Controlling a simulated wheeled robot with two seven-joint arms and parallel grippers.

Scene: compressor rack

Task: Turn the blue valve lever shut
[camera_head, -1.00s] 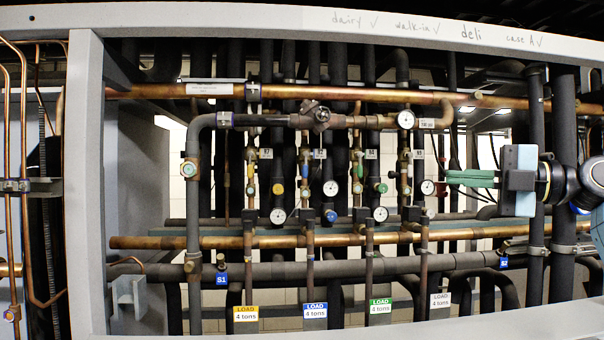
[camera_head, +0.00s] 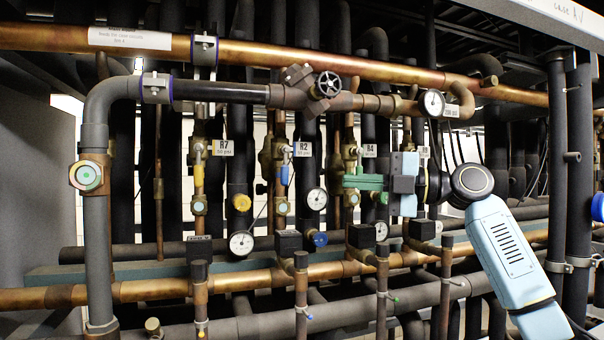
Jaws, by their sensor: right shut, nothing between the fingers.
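The blue valve lever (camera_head: 284,173) hangs roughly straight down on the front of a brass valve, beside the white R2 tag (camera_head: 302,149). My right gripper (camera_head: 346,183) comes in from the right, its green fingers pointing left and closed together with nothing between them. The fingertips are to the right of the blue lever, apart from it in the picture; the depth gap is hard to tell. The gripper covers part of the R4 valve and pipe behind it. My left gripper is not in view.
A red-brown valve with a black handwheel (camera_head: 328,85) sits above. Gauges (camera_head: 317,198) and a blue round knob (camera_head: 319,239) are below the lever. A yellow-levered valve (camera_head: 198,158) stands left at R7. Copper pipes (camera_head: 130,290) cross the front; dark vertical pipes crowd behind.

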